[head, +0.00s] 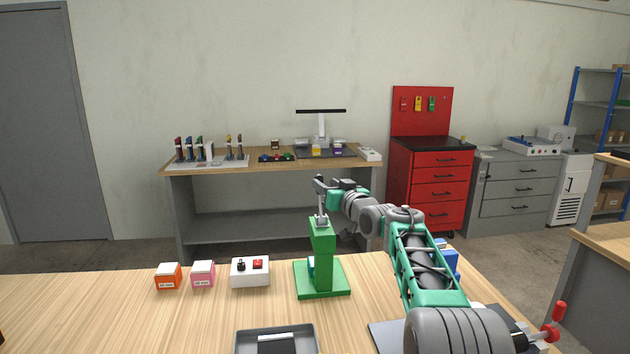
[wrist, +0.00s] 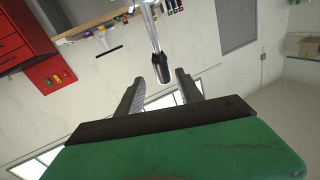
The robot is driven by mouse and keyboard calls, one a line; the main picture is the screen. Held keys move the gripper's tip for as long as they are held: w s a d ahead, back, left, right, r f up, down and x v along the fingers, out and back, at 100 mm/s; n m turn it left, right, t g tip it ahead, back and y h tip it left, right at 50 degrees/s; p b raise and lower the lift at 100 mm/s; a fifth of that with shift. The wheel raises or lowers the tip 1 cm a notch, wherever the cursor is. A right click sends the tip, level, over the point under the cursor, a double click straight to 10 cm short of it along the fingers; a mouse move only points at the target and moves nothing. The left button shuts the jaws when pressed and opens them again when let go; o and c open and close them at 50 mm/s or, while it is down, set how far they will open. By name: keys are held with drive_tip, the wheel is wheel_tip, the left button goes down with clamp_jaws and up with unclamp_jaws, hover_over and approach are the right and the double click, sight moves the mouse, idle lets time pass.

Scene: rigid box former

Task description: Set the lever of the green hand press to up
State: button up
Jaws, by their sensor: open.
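The green hand press (head: 323,262) stands on the wooden table, a block column on a flat green base. A short grey metal part (head: 321,219) shows at its top; my gripper partly covers this area, so the lever's angle is hard to tell. My gripper (head: 322,187) is just above the press top. In the wrist view a bright metal lever rod with a black grip (wrist: 160,66) reaches toward the space between the fingers of my gripper (wrist: 158,78). The fingers are open and apart, and I cannot tell whether they touch the grip.
A white switch box (head: 250,272), a pink box (head: 203,274) and an orange box (head: 168,276) stand left of the press. A grey tray (head: 243,339) lies in front. A blue object (head: 446,262) is partly hidden behind my arm. A red-handled device (head: 553,330) is at the right.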

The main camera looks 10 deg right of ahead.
drive_tip(key=p+x, duration=0.2)
drive_tip(key=x, duration=0.5)
drive_tip(key=shift+a, duration=0.3)
drive_tip(key=shift+c, duration=0.3)
clamp_jaws()
idle(0.7)
